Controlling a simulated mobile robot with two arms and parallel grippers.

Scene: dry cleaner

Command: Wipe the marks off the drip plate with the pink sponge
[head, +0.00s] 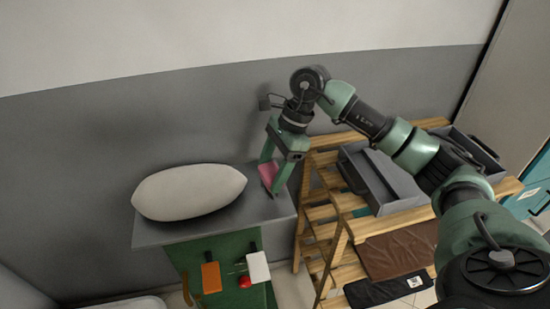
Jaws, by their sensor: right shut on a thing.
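The pink sponge (268,173) is held between the fingers of my right gripper (272,180), near the right end of a grey counter top. My right gripper is shut on it and points downward. I cannot tell whether the sponge touches the surface below. No plate with marks can be made out; the grey top (190,232) may be it, but I cannot tell. My left gripper is not in view.
A large pale oval cushion (188,192) lies on the grey top, left of the gripper. A wooden slatted rack (340,250) stands to the right, with grey trays (380,178) and a brown folded cloth (397,250). Orange and white tags hang on the green front below.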

